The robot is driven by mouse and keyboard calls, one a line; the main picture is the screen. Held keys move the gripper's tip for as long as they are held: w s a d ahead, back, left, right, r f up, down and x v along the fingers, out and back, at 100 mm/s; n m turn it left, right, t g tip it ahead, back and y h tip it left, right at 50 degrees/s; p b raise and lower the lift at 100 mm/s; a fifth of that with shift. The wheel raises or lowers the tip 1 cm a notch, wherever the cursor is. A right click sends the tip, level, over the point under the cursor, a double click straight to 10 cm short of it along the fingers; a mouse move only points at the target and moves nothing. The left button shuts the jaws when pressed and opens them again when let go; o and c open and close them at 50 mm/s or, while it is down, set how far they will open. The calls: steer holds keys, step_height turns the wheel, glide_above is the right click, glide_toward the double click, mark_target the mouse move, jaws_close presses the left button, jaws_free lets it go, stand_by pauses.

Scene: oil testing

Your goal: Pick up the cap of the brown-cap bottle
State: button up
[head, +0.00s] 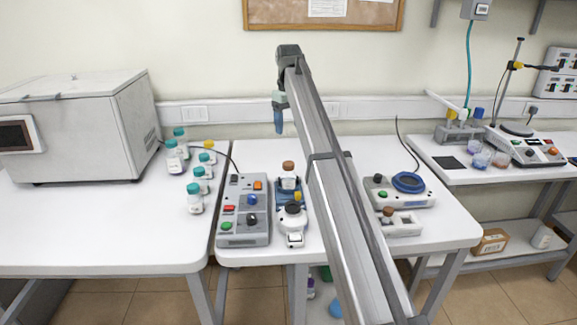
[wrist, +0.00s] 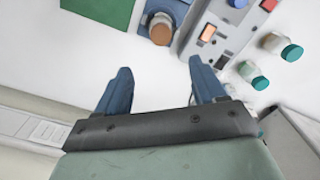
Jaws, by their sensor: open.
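The brown-cap bottle (head: 289,183) stands upright in a blue holder on the middle table, with its brown cap (head: 288,166) on top. In the wrist view the brown cap (wrist: 161,31) shows from above, ahead of the fingers, with the blue holder around it. My gripper (head: 279,130) hangs above the back of the table, higher than the bottle and apart from it. In the wrist view the two blue fingers of my gripper (wrist: 158,68) are spread, with nothing between them.
A grey control box (head: 244,210) stands left of the bottle, and a small white device (head: 292,226) is in front. Several teal-cap bottles (head: 194,198) stand further left. Another brown-topped item (head: 387,212) sits right of my arm. The table's front edge is clear.

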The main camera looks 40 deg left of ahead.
glide_above(289, 163)
step_height(289, 163, down, 8)
steer(key=shift+f, duration=0.2)
steer(key=shift+s+f, duration=0.1)
steer(key=shift+f, duration=2.45)
steer(key=c, duration=1)
steer(key=shift+c, duration=0.2)
